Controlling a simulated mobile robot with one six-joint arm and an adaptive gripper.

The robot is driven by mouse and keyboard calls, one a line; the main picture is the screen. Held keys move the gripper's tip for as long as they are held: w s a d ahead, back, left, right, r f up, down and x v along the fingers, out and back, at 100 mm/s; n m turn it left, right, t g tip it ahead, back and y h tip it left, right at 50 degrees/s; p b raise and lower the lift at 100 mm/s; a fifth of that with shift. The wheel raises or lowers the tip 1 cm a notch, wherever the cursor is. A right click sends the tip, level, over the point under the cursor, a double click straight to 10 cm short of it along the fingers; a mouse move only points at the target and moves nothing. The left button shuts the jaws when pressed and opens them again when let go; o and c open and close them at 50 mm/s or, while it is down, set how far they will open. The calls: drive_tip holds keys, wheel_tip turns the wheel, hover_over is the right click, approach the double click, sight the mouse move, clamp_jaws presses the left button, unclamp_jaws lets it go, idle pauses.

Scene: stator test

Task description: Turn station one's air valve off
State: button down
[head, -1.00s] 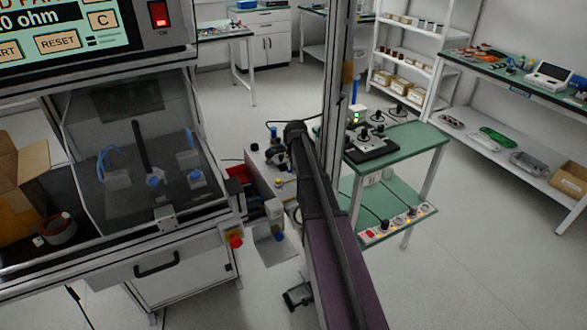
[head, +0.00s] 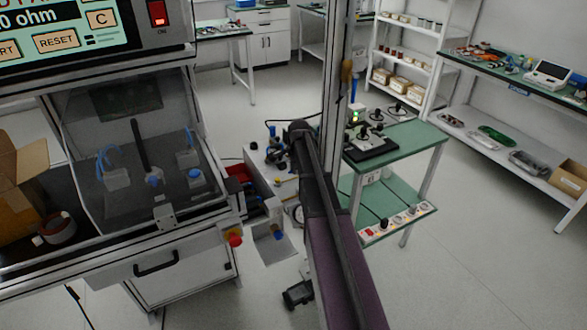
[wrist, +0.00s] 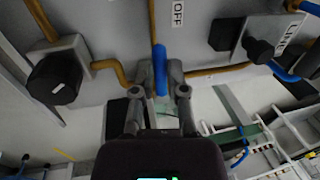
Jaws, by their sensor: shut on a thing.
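The air valve's blue lever (wrist: 160,68) is between the fingers of my gripper (wrist: 160,78) in the wrist view. The fingers are shut on it. The lever points along the picture's upright, with a brass pipe (wrist: 153,18) running above it and an OFF label (wrist: 178,13) just to the upper right. The valve body is mostly hidden by the fingers. In the head view my arm hides the gripper and the lever, and I cannot make out which station this valve serves.
Black-knobbed fittings (wrist: 55,78) sit left of the lever on the brass piping; another (wrist: 258,48) is at the right, near a second label (wrist: 288,34). In the head view a metal post (head: 337,100) stands close beside my arm. A green-topped cart (head: 415,140) is to the right.

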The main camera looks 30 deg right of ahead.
drive_tip(key=c, duration=0.7)
unclamp_jaws()
drive_tip(key=shift+w+m, duration=0.15)
drive_tip(key=shift+m, duration=0.15)
